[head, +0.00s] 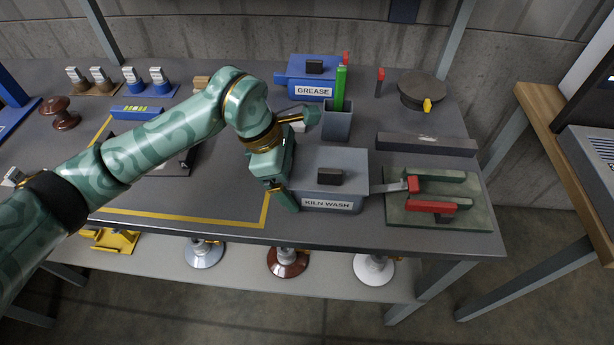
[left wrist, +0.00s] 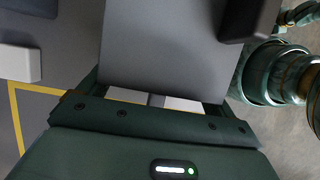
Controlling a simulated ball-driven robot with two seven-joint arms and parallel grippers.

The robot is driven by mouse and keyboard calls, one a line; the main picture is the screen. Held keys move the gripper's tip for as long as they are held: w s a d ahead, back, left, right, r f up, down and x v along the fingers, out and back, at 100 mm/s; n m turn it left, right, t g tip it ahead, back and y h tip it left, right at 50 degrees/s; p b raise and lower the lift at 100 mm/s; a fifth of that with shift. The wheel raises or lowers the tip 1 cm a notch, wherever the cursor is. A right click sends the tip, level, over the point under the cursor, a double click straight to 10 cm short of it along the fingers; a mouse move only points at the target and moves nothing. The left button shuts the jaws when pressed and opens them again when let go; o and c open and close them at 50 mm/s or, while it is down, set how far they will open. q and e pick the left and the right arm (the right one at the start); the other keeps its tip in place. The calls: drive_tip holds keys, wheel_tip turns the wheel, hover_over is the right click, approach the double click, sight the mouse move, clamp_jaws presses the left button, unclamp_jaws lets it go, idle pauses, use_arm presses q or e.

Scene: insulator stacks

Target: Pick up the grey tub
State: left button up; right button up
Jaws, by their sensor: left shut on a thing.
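The grey tub (head: 345,170), labelled KILN WASH, has a flat grey lid with a dark block handle. It stands upright at the front of the bench in the head view, and I cannot tell any gap beneath it. My left gripper (head: 286,182) is at the tub's left side, shut on it; the contact is partly hidden by the gripper body. In the left wrist view the tub's grey top (left wrist: 160,60) fills the space beyond and between the fingers of the gripper (left wrist: 158,98). My right gripper is in neither view.
A blue GREASE tub (head: 312,77) and a grey cup (head: 337,125) with a green item stand behind. A green fixture with red clamps (head: 438,200) is close on the right. A dark bar (head: 425,144) lies behind it.

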use_arm(q)
drive_tip(key=shift+r, duration=0.4)
wheel_tip(320, 180, up, 3)
drive_tip(key=shift+f+p, duration=0.2)
drive_tip(key=shift+p, duration=0.35)
drive_tip(key=s+r+p, duration=0.1)
drive_tip(key=r, duration=0.1)
drive_tip(key=s+r+p, duration=0.1)
drive_tip(key=s+r, duration=0.1)
drive_tip(key=s+r+p, duration=0.1)
drive_tip(key=shift+s+d+r, duration=0.25)
drive_tip(key=shift+d+r, duration=0.05)
drive_tip(key=shift+r, duration=0.1)
drive_tip(key=s+d+r+p, duration=0.1)
drive_tip(key=s+r+p, duration=0.1)
drive_tip(key=s, duration=0.7)
drive_tip(key=shift+s+r, duration=0.2)
drive_tip(key=shift+r, duration=0.7)
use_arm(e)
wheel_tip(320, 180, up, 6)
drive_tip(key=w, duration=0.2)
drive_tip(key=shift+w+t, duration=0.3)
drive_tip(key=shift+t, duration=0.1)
use_arm(q)
drive_tip(key=shift+w+d+f, duration=0.1)
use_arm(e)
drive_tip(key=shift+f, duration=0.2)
